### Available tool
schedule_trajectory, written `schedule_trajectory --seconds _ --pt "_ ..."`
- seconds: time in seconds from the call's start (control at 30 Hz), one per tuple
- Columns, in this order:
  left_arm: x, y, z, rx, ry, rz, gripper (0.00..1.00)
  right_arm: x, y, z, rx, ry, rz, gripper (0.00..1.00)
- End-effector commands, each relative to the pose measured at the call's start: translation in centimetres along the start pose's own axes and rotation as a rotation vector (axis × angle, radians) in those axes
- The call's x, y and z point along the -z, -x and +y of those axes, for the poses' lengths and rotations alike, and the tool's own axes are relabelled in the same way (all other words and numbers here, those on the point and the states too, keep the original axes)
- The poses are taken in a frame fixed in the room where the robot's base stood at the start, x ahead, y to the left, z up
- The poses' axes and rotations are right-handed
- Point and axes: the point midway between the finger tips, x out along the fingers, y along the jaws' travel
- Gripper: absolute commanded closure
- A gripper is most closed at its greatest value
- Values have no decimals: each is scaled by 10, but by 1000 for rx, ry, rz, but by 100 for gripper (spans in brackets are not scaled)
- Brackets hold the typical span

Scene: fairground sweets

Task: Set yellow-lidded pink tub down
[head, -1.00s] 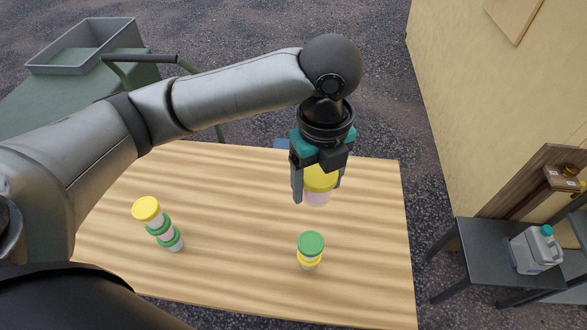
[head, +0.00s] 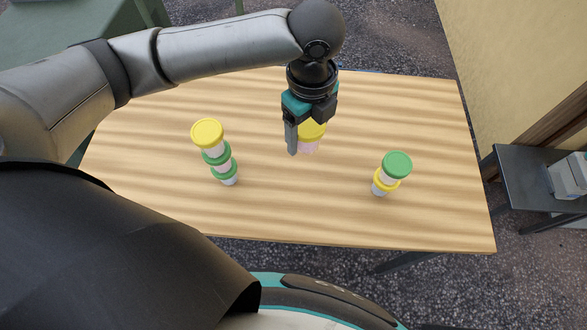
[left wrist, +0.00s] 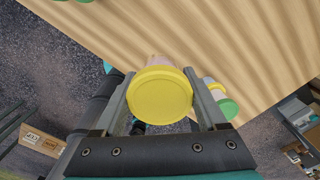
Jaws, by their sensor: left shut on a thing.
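The yellow-lidded pink tub (head: 310,143) is held upright by my left gripper (head: 304,142), which is shut on it over the back middle of the table. In the left wrist view, its yellow lid (left wrist: 160,95) shows between the two fingers. I cannot tell from the frames whether its base touches the wood. The table (head: 290,215) has a striped wooden top. My right gripper is not in view.
A stack of several tubs (head: 217,152), yellow lid on top and green lids below, stands to the left. A shorter stack (head: 391,173), green lid over yellow, stands to the right. The wood between them is clear. A dark side table (head: 530,180) stands beyond the right edge.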

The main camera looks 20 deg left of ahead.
Motion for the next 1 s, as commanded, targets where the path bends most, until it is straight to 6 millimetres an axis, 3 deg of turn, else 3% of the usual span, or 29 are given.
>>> schedule_trajectory --seconds 0.43,1.0 --pt "1 -118 1 -3 -1 -1 82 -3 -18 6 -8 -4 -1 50" --pt "1 -185 0 -1 -2 -1 82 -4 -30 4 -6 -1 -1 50"
